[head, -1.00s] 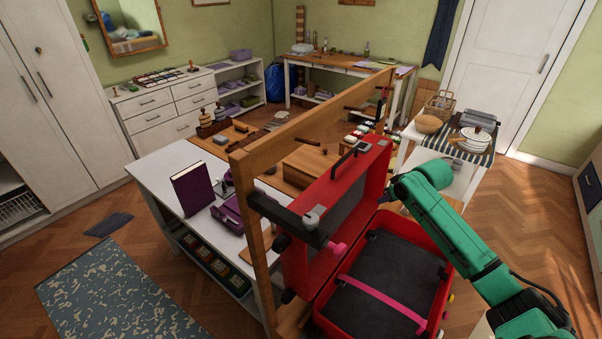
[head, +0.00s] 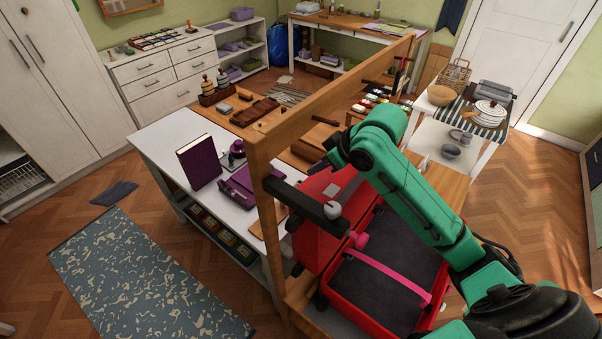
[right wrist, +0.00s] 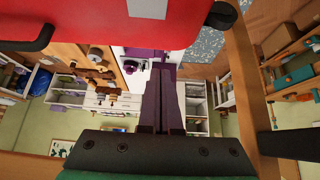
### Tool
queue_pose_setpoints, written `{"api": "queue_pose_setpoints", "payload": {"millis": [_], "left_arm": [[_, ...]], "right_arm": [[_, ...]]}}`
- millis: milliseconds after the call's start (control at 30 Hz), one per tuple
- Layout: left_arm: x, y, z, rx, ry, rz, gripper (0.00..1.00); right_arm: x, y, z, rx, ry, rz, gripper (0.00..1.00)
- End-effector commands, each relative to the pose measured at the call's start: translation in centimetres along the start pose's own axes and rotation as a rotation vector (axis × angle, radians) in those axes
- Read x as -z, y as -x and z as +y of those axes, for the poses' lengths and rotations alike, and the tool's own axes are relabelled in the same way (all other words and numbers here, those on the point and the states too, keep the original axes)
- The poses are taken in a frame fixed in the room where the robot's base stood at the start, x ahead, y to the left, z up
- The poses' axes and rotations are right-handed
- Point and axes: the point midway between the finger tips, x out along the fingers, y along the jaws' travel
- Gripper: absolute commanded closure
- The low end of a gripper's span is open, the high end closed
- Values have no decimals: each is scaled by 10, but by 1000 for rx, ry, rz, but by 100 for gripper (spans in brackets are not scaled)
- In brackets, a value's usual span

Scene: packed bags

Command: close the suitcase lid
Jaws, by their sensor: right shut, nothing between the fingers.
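The red suitcase stands open on a wooden surface. Its lid (head: 316,238) is raised roughly upright on the left, and its base (head: 348,309) lies flat with dark lining and a pink strap (head: 390,268). In the right wrist view the red lid (right wrist: 100,22) fills the top edge. My green right arm reaches across above the suitcase and hides part of the lid. My right gripper (head: 328,160) is at the lid's top, on its far side. Its dark fingers (right wrist: 162,88) are together and empty; I cannot tell whether they touch the lid. My left gripper is not in view.
A white trolley (head: 478,158) with pots stands at the right. Floor at the right is clear.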

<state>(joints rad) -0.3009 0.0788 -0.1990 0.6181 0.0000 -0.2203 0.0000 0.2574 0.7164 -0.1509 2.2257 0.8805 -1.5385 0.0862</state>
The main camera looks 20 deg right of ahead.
Motion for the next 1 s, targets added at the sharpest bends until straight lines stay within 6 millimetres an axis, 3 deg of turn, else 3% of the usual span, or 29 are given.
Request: {"api": "queue_pose_setpoints", "payload": {"millis": [200,400,1000], "left_arm": [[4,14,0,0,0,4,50],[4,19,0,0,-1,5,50],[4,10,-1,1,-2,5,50]], "right_arm": [[1,-46,0,3,-4,-2,100],[1,-74,0,1,-2,1,100],[2,-82,4,-1,-1,39,100]]}}
